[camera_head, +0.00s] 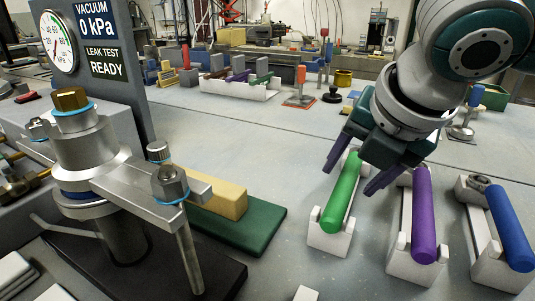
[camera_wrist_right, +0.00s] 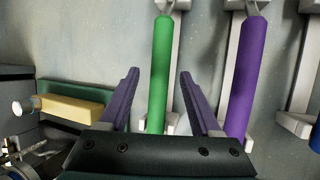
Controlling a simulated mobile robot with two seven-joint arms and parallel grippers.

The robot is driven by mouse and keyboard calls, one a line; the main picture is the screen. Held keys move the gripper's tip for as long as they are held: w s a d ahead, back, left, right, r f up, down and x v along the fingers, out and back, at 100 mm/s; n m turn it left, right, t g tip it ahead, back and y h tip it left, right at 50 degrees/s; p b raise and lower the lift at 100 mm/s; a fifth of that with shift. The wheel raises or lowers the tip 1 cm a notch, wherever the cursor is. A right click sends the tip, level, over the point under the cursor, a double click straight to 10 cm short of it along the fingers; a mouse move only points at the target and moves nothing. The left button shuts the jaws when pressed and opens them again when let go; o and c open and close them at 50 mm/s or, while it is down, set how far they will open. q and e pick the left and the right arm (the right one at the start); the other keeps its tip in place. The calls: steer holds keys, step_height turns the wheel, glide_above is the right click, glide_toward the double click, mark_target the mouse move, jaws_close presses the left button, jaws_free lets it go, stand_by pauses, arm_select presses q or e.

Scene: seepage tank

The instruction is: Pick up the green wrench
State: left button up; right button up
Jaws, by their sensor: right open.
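The green wrench (camera_head: 343,194) shows as a green handle resting in a white cradle (camera_head: 329,241) on the table, right of centre in the head view. Its metal end shows at the top of the right wrist view, above the green handle (camera_wrist_right: 159,75). My right gripper (camera_head: 353,180) is open above it, with purple fingers. In the right wrist view the fingers (camera_wrist_right: 158,75) appear on either side of the handle, and nothing is held. Whether they touch the handle I cannot tell. The gripper hides the far end of the wrench in the head view. My left gripper is not in view.
A purple-handled tool (camera_head: 424,215) and a blue-handled tool (camera_head: 510,229) lie in similar cradles to the right. A green mat (camera_head: 250,234) with a yellow block (camera_head: 218,196) lies left. A metal fixture (camera_head: 95,150) and gauge panel stand far left. The table behind the gripper is partly clear.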

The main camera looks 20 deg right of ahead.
steer(key=shift+w+f, duration=0.25)
steer(key=shift+f, duration=0.25)
steer(key=shift+d, duration=0.1)
jaws_close()
stand_by(1.0)
